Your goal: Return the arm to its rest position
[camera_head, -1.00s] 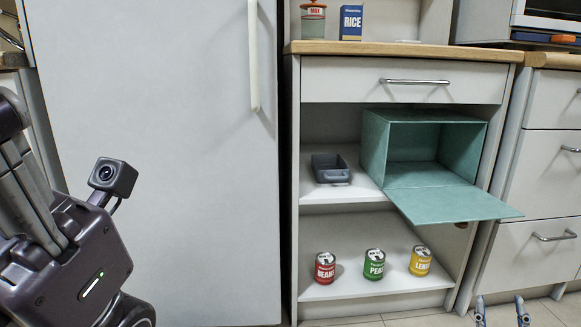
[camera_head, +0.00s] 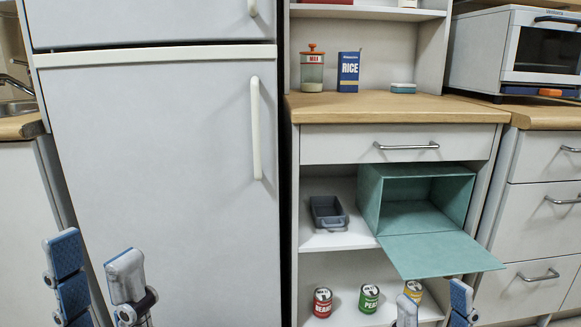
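My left gripper (camera_head: 97,275) stands at the bottom left in front of the fridge, fingers up and apart, with nothing between them. My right gripper (camera_head: 434,303) is at the bottom edge in front of the lower cupboard, its two fingers apart and empty. It partly covers the yellow can (camera_head: 413,290). Only the finger ends of the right gripper show; both arms are mostly out of the frame.
A teal box (camera_head: 443,258) with its flap lowered juts out of the open cupboard. A grey dish (camera_head: 328,212) sits beside it. Red (camera_head: 322,302) and green (camera_head: 369,298) cans stand below. The fridge (camera_head: 160,150) is closed.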

